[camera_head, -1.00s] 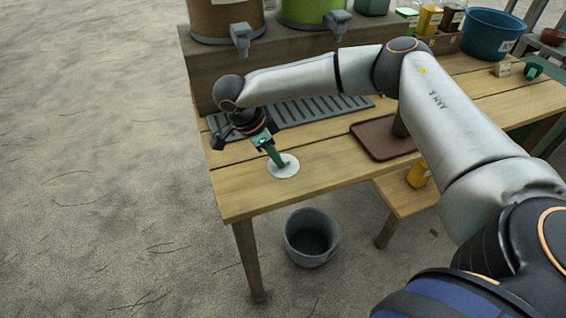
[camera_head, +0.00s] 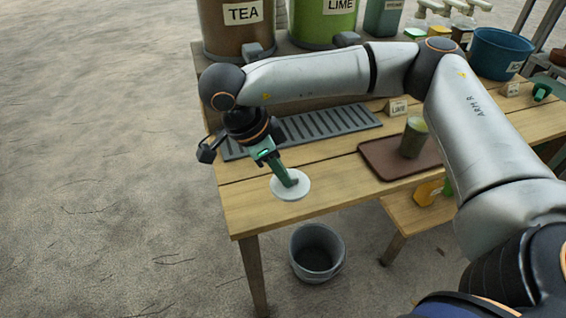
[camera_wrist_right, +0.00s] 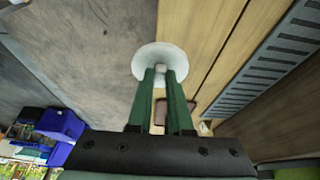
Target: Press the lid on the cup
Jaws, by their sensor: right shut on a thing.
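A round white lid (camera_head: 291,186) with a small knob is at the tips of my right gripper (camera_head: 287,181), which is shut on it. In the right wrist view the lid (camera_wrist_right: 158,62) shows beyond the green fingers (camera_wrist_right: 160,90), its knob between their tips. In the head view the lid overlaps the front left part of the wooden table; its exact height above the wood is hard to tell. A green-filled cup (camera_head: 413,138) stands upright and uncovered on a brown tray (camera_head: 388,165), right of the lid and apart from it. My left gripper is out of view.
A grey slotted drip grate (camera_head: 310,128) lies behind the gripper, below the TEA (camera_head: 232,38) and LIME (camera_head: 325,25) dispensers. A LIME card (camera_head: 397,108) stands behind the tray. A grey bucket (camera_head: 316,252) is on the ground. Bare table (camera_head: 335,180) separates lid and tray.

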